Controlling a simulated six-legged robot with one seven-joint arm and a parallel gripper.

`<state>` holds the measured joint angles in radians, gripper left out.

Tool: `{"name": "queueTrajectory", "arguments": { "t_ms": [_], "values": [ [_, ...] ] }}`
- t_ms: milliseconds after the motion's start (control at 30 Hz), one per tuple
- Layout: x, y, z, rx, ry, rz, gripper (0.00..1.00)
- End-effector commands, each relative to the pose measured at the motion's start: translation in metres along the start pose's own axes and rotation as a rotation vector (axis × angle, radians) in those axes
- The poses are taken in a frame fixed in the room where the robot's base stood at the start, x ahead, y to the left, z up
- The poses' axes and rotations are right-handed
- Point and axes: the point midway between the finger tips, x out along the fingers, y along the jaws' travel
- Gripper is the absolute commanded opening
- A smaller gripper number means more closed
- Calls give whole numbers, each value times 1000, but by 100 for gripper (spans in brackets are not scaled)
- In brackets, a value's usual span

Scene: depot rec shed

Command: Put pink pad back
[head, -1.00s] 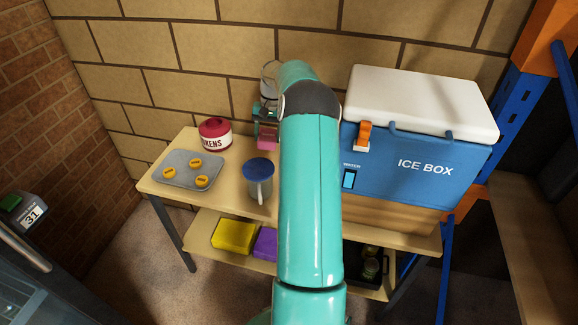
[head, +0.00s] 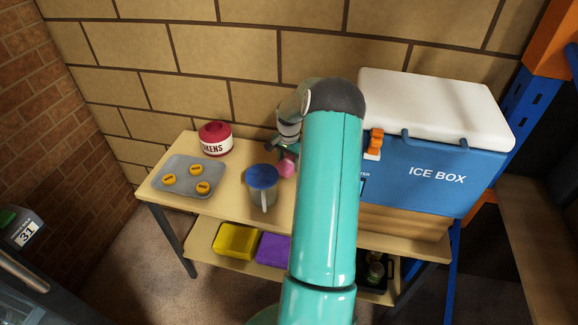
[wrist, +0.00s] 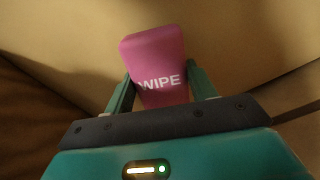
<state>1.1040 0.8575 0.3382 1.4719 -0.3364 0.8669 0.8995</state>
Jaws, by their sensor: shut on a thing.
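In the head view a small part of the pink pad (head: 286,167) shows above the table, right of the blue-topped mug, with my arm hiding much of the area. A yellow pad (head: 236,240) and a purple pad (head: 273,249) lie side by side on the lower shelf (head: 212,258) of the table. My arm covers the part of the shelf right of the purple pad.
On the tabletop (head: 222,207) stand a grey tray (head: 187,190) with yellow tokens, a red and white TOKENS jar (head: 215,139) and a blue-topped mug (head: 262,187). A blue ice box (head: 420,170) stands at right. A dark bin (head: 377,273) sits on the lower shelf.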

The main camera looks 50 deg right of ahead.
Motion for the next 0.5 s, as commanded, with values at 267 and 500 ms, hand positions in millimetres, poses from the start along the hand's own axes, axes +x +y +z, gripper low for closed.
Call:
{"name": "queueTrajectory", "arguments": {
  "t_ms": [267,500],
  "values": [
    [27,-2,-2,1,0,0,38],
    [28,-3,-3,2,0,0,60]
  ]
}}
